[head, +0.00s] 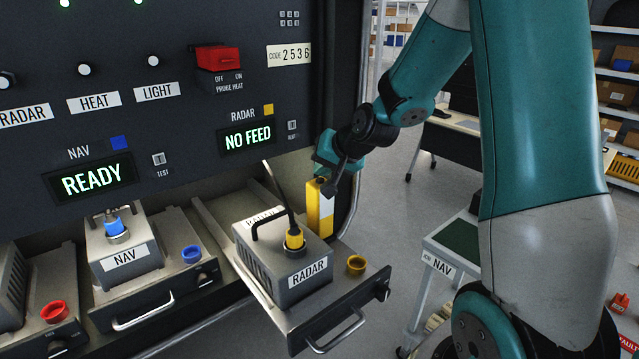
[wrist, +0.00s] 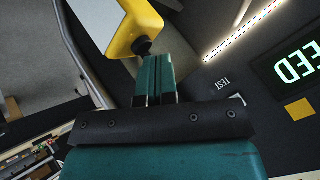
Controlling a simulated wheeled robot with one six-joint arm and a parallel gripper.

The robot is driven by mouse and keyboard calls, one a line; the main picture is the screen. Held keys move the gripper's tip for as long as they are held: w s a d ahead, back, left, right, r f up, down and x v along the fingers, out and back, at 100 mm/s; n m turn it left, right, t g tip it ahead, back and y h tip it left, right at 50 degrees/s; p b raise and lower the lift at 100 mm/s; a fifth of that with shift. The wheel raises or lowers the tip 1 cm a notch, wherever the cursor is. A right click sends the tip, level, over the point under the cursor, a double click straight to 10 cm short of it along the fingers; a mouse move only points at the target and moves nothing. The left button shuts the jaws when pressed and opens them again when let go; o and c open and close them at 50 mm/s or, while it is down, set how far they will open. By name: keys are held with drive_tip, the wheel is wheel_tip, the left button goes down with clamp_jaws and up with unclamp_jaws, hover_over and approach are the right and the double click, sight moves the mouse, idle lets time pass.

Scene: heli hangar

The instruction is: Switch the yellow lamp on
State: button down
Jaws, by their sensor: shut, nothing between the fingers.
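The yellow lamp (head: 319,212), a yellow upright block with a white panel, stands behind the RADAR unit in the head view. In the wrist view the lamp (wrist: 133,32) shows its yellow edge, white face and a small black button (wrist: 142,46). My gripper (wrist: 156,62) is shut and empty, its teal fingertips right at the button. I cannot tell whether they touch or press it. In the head view my gripper (head: 326,182) is at the lamp's top and partly hides it. No glow shows on the white panel.
The RADAR unit (head: 283,268) sits on a pulled-out tray with a yellow cap (head: 356,264), close by the lamp. The dark panel (head: 180,120) with READY and NO FEED displays rises to the left.

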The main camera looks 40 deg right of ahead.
sight(322, 179)
idle(0.8)
drive_tip(key=shift+r+p, duration=0.35)
wheel_tip(322, 179, up, 6)
drive_tip(key=p, duration=0.4)
drive_tip(key=shift+p, duration=0.3)
